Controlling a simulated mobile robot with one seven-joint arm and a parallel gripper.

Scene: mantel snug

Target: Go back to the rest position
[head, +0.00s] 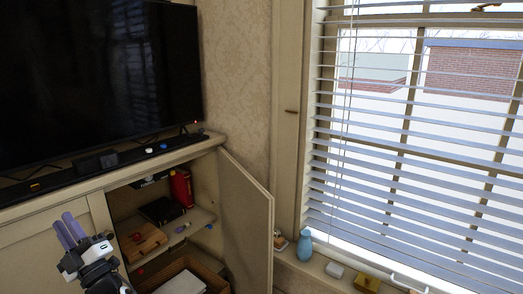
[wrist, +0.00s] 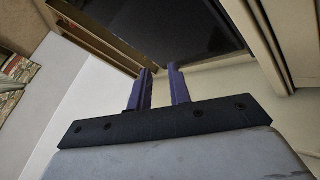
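My gripper (head: 64,220) is at the lower left of the head view, in front of the cabinet. Its two purple fingers point up and to the left. In the wrist view the fingers (wrist: 160,72) stand apart with a clear gap and nothing between them. My gripper is open and empty. No rest position is marked in either view.
The cabinet (head: 46,236) has its door (head: 246,213) swung open at right, with books, a wooden box and small items inside. A television (head: 95,75) stands on top. A windowsill with a blue vase (head: 305,245) lies right, below the blinds (head: 420,160).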

